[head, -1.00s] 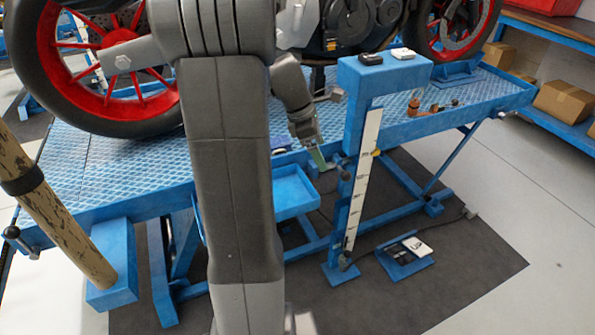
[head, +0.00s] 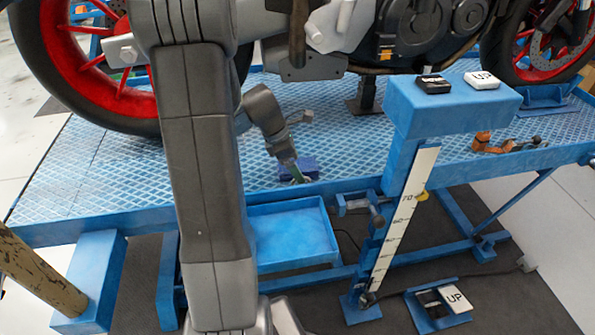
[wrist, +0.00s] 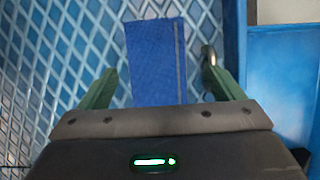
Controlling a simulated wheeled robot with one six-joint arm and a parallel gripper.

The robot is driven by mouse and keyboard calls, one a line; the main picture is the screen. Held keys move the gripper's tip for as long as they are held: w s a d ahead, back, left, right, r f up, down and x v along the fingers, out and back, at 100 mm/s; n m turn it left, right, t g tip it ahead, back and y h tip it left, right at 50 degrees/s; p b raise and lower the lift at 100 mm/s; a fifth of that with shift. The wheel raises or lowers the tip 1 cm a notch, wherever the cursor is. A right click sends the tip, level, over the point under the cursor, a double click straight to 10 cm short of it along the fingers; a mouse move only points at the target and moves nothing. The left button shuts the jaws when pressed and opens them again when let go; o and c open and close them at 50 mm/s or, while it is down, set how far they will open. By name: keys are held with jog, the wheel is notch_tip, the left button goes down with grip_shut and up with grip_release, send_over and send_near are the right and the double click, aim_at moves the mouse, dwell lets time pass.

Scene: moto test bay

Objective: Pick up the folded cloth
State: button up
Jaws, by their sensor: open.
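The folded cloth (wrist: 153,60) is a dark blue rectangle with a stitched line along one side. It lies on the blue diamond-plate platform (wrist: 60,60), near its edge. In the wrist view it extends between and beyond the two green fingers of my gripper (wrist: 165,88), which is open. In the head view my gripper (head: 300,178) points down at the platform's front edge, and the cloth (head: 290,170) shows partly behind it. I cannot tell how high the fingers are above the cloth. The cloth's near end is hidden by the gripper body.
A metal knob (wrist: 208,55) is close to the right finger in the wrist view. A blue tray (head: 290,238) hangs below the platform edge. A blue post with a scale (head: 405,215) stands to the right, with two small boxes on top. The motorcycle wheel (head: 75,70) is behind.

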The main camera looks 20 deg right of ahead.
jog(key=shift+f, duration=0.1)
jog(key=shift+c, duration=0.2)
jog(key=c, duration=1)
